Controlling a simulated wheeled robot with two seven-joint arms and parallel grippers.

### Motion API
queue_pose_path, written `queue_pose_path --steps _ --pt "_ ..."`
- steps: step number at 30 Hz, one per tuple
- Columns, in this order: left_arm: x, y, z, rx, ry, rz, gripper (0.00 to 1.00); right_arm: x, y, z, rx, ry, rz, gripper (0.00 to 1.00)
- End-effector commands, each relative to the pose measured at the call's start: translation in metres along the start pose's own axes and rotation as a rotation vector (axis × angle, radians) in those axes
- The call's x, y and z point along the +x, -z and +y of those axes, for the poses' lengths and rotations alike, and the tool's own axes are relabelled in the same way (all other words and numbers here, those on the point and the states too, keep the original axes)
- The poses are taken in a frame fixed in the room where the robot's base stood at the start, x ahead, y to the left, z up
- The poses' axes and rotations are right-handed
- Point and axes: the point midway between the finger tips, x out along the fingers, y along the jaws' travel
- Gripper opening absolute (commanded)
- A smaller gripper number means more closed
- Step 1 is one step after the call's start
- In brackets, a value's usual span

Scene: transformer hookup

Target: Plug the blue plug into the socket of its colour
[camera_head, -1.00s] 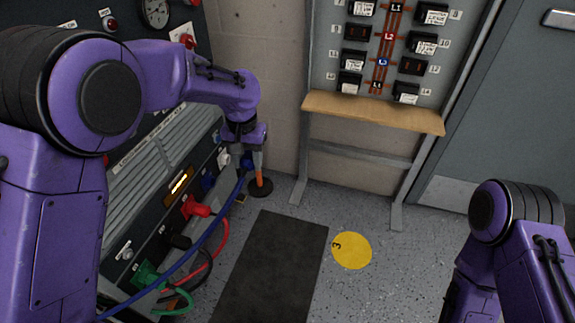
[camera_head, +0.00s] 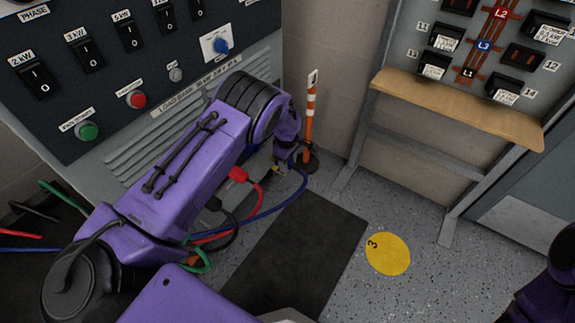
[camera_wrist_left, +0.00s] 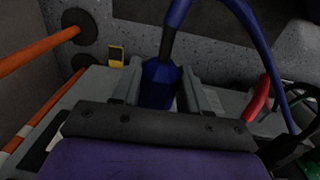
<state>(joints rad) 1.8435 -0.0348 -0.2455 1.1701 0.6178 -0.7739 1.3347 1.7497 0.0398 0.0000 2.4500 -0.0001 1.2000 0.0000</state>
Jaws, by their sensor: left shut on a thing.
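My left gripper (camera_head: 284,168) is low beside the front of the load bank, mostly hidden by its own wrist in the head view. In the left wrist view its two fingers (camera_wrist_left: 160,92) are shut around the blue plug (camera_wrist_left: 158,82). The blue cable (camera_wrist_left: 178,25) rises from the plug; in the head view the blue cable (camera_head: 282,205) loops across the floor side. The blue socket is hidden behind my arm in the head view, and I cannot tell in the wrist view whether the plug touches it. My right gripper is out of view.
A red plug (camera_head: 238,174) with its cable sits beside my left forearm, and shows in the wrist view (camera_wrist_left: 258,98). Black and green cables hang nearby. An orange-and-white post (camera_head: 309,112) stands close beyond the gripper. A black mat (camera_head: 295,250) covers the floor.

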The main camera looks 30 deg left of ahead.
Motion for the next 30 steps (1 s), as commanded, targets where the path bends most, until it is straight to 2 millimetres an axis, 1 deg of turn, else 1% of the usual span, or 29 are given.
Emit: queue_pose_path --steps 9,11,15,16,17,24,30 --pt "-0.001 0.001 0.0 -0.008 -0.004 0.001 0.08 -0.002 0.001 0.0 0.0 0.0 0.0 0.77" --pt "-0.002 0.001 -0.001 -0.008 -0.012 0.0 0.08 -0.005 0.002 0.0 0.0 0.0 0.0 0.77" --pt "-0.006 0.0 -0.002 -0.005 -0.065 0.003 0.08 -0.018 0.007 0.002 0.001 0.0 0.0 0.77" --pt "-0.001 0.005 -0.002 -0.004 -0.063 0.004 0.08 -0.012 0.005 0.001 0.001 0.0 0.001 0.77" --pt "0.0 0.009 -0.002 -0.004 -0.063 0.004 0.08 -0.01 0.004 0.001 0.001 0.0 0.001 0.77" --pt "0.0 0.037 -0.002 -0.004 -0.063 0.003 0.08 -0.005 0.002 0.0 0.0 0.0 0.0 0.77" --pt "0.0 0.054 -0.002 -0.002 -0.062 0.004 0.08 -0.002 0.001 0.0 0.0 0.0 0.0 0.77"
